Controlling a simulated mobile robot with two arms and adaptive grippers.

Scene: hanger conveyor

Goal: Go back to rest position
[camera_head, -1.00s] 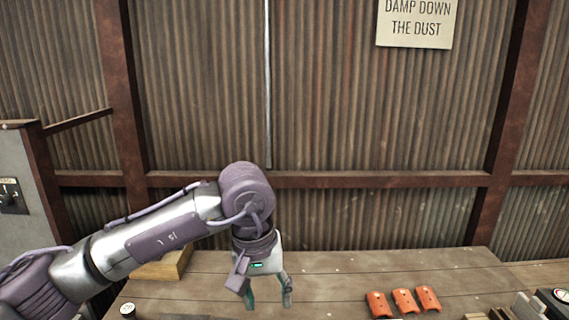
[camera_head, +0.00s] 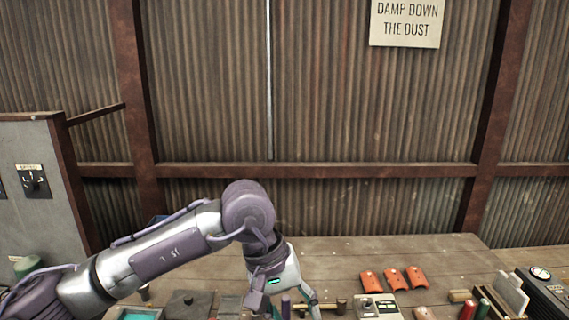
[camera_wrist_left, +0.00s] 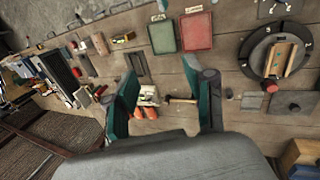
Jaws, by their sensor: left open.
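My left gripper (camera_head: 296,308) is at the bottom of the head view, at the end of my purple and silver arm. It points down over the wooden workbench (camera_head: 340,252), and its fingertips are partly cut off by the frame edge. In the left wrist view the two teal fingers (camera_wrist_left: 160,72) stand wide apart with nothing between their tips. The bench top lies below them. My right gripper is not in either view.
Orange curved pieces (camera_head: 392,279) lie at the bench's back right. A small device (camera_head: 378,307) sits nearer. The left wrist view shows green (camera_wrist_left: 162,37) and red (camera_wrist_left: 196,31) trays and a round dark turntable (camera_wrist_left: 257,48). A grey cabinet (camera_head: 35,170) stands at left.

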